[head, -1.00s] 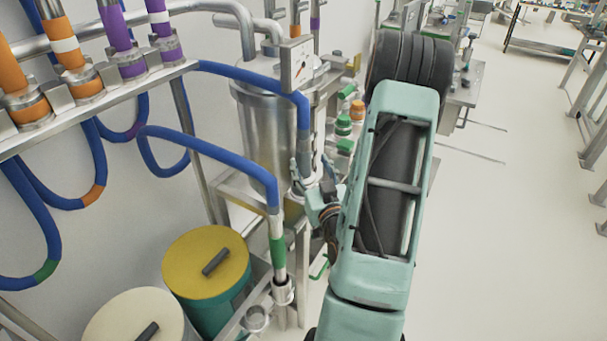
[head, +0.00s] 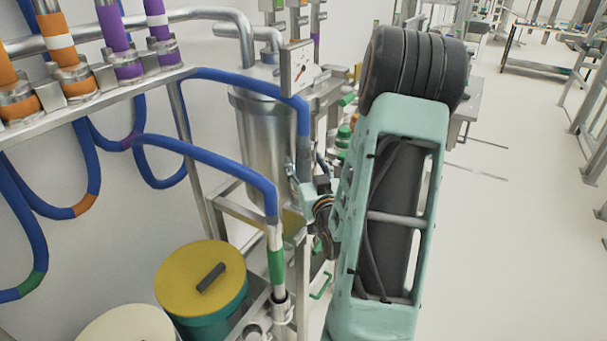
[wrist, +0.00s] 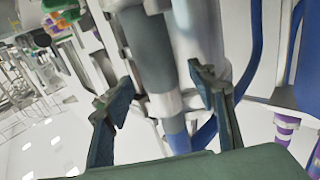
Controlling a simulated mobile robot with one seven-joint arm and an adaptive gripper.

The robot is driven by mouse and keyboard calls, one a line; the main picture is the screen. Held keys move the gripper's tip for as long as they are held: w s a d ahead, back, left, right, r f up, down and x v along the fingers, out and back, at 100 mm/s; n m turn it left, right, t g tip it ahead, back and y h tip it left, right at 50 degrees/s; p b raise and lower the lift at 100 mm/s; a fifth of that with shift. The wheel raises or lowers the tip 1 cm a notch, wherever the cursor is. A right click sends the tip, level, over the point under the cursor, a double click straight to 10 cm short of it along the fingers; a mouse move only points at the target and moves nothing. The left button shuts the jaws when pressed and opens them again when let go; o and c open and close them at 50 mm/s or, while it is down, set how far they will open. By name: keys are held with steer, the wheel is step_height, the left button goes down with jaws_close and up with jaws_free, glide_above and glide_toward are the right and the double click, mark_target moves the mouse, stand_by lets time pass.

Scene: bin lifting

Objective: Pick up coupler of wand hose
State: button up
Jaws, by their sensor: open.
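In the head view, a blue hose (head: 250,82) arches to the right and drops beside the steel vessel. Its darker lower end (head: 303,120) hangs just above my gripper (head: 303,172), which is small and partly hidden by my arm. In the wrist view, the hose's grey end piece (wrist: 152,58), a white band (wrist: 166,103) and a blue part (wrist: 176,134) run between the fingers of my gripper (wrist: 160,95). The fingers stand open, one on each side, with visible gaps. I cannot tell exactly which part is the coupler.
A second blue hose (head: 215,155) ends in a metal wand with a green band (head: 277,266), close left of my arm. The steel vessel (head: 262,140) stands behind the gripper. A yellow-lidded drum (head: 200,280) stands lower left. Open floor (head: 500,240) lies right.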

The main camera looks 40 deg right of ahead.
steer(key=shift+x, duration=1.1)
jaws_close()
